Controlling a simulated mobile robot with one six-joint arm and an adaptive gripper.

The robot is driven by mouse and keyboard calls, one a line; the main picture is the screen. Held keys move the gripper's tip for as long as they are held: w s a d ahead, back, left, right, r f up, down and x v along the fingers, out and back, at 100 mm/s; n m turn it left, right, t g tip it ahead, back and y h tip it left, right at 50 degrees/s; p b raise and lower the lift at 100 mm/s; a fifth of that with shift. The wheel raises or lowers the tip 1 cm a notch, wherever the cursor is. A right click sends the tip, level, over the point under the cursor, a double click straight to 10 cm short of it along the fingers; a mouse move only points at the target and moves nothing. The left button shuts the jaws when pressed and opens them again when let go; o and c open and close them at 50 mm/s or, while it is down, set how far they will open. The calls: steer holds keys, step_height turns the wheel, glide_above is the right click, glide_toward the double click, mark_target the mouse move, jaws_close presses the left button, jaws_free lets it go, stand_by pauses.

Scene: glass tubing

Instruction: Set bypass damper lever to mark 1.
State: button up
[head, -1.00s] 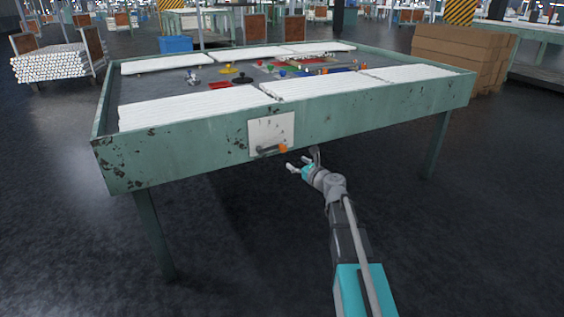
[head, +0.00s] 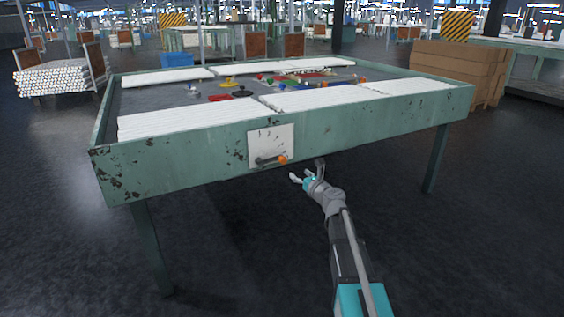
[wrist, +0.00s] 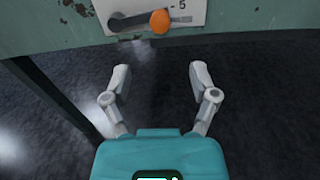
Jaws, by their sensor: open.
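The bypass damper lever (head: 268,161) is a dark arm with an orange knob (head: 282,159) on a white plate (head: 271,138) fixed to the table's front side. In the wrist view the lever arm (wrist: 120,22) points right, with the orange knob (wrist: 160,21) at its right end. A mark "5" (wrist: 181,5) shows just above and right of the knob; other marks are cut off or not legible. My gripper (head: 306,170) is open and empty, below and to the right of the knob in the head view. In the wrist view its fingers (wrist: 160,75) are spread below the knob, apart from it.
The green table (head: 200,163) carries white tubing bundles (head: 190,115) and small coloured items. Its legs (head: 150,245) stand left and right of my arm. The floor between is clear. Cardboard boxes (head: 455,68) stand behind at right and a tube rack (head: 60,77) at left.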

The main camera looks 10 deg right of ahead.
mark_target(284, 162)
steer(key=x, duration=1.2)
steer(key=shift+w+a, duration=0.2)
steer(key=shift+w, duration=0.05)
jaws_close()
steer(key=shift+a, duration=0.3)
steer(key=shift+d, duration=0.1)
